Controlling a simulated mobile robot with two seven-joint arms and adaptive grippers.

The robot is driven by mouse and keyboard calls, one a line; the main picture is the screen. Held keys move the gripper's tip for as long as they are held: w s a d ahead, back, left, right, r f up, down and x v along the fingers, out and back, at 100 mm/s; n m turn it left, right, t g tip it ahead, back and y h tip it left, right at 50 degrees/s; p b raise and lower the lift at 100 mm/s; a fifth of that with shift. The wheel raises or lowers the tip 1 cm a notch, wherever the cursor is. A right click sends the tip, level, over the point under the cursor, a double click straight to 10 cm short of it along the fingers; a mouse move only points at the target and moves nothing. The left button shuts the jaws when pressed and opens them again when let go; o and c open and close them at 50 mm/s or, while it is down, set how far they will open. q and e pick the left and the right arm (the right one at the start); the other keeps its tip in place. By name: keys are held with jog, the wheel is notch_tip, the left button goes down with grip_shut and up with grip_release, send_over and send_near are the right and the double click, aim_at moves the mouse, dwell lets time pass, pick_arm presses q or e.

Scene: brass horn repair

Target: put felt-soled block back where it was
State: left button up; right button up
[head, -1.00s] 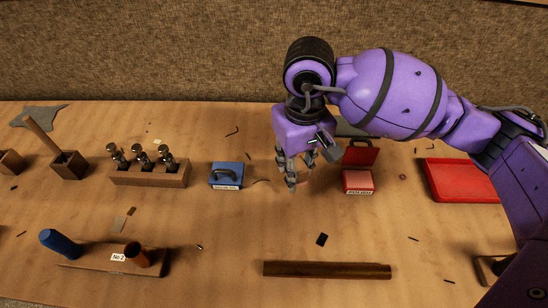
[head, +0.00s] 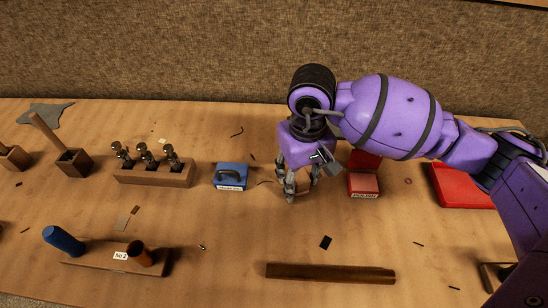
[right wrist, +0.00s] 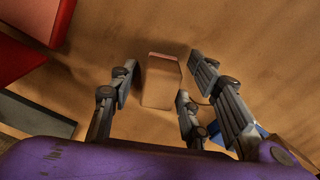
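A tan block with a pinkish strip along its far edge (right wrist: 160,85) shows in the right wrist view. I take it for the felt-soled block. It lies between the spread fingers of my right gripper (right wrist: 165,85), with gaps visible on both sides. The fingers look open; whether the block touches the table cannot be told. In the head view my right gripper (head: 298,190) points down over the table, between the blue box and the red box, and its fingers hide the block. My left gripper is not in view.
A blue box with a black handle (head: 231,175) stands left of my right gripper. A red tray (head: 461,187) is farther right. A dark wooden bar (head: 330,273) lies in front.

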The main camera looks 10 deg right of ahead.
aim_at(300, 175)
notch_tip(300, 175, up, 12)
jog(key=shift+r, duration=0.2)
dwell(0.8)
